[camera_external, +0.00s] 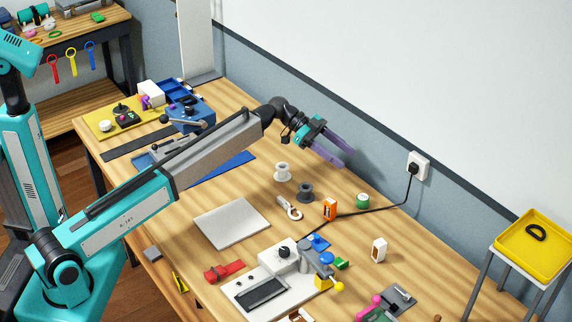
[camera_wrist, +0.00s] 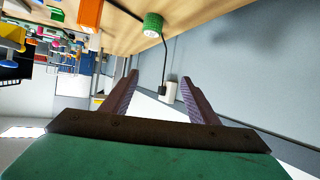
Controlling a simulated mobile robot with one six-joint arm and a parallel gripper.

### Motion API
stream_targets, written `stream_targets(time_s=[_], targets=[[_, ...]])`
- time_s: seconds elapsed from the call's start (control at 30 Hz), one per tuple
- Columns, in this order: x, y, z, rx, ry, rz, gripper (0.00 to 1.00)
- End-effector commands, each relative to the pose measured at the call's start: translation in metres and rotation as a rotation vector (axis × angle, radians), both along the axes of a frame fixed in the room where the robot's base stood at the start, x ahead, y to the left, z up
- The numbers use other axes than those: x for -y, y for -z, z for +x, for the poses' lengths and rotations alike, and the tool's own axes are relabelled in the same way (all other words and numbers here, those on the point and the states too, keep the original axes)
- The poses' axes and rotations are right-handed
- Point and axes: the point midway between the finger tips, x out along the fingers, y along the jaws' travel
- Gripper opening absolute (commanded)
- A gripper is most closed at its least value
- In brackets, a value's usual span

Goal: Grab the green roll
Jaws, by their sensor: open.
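The green roll (camera_external: 362,201) is a small short cylinder with a pale top, standing on the wooden table near the wall in the external view. It also shows in the wrist view (camera_wrist: 153,24), at the top middle, beyond my fingers and not between them. My gripper (camera_external: 343,156) has two purple fingers and hangs above the back of the table, to the upper left of the roll. In the wrist view its fingers (camera_wrist: 162,85) are spread apart with nothing between them.
An orange box (camera_external: 330,209) stands just left of the roll, with a black cable (camera_external: 385,209) running to a wall socket (camera_external: 418,166). A grey spool (camera_external: 305,192) and a white spool (camera_external: 282,172) stand further left. A white box (camera_external: 379,250) stands in front of the roll.

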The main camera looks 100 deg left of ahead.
Motion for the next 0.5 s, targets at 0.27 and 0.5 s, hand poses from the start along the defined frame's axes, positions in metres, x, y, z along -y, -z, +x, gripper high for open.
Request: stream_targets(time_s=[0.27,0.5], targets=[[-0.007,0.056,-0.037,0.03,0.16,0.027,0.54],[-0.006,0.057,-0.039,0.033,0.17,0.028,0.54]])
